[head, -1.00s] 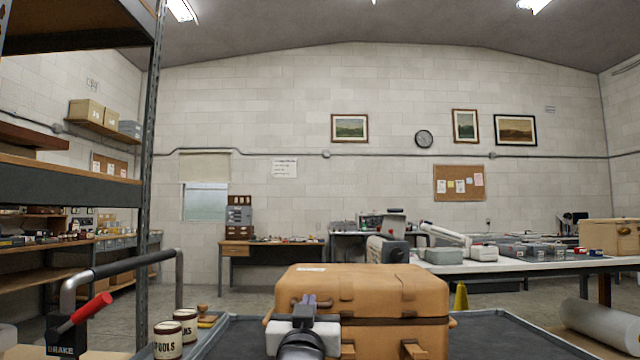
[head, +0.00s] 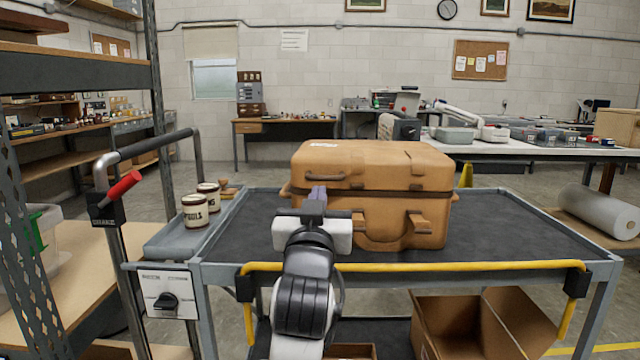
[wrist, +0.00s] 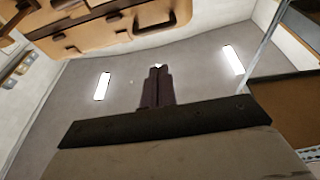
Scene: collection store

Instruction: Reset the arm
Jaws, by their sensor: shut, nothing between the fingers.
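My gripper (head: 317,193) is in the middle of the head view, at the near edge of the cart, pointing upward and away from me. Its dark fingers are together with nothing between them. The fingers also show in the wrist view (wrist: 157,88), against the grey ceiling and its lights. Just behind the gripper in the head view, a tan case (head: 400,165) stands on the cart's dark top. The case also shows along the top of the wrist view (wrist: 100,30). I cannot tell whether the gripper touches it.
The cart (head: 510,225) has a yellow rail (head: 420,267) on its near side. Two labelled tins (head: 195,211) stand in its left side tray. An open cardboard box (head: 455,325) sits below. Metal shelving (head: 75,180) is close on the left. The cart top right of the case is clear.

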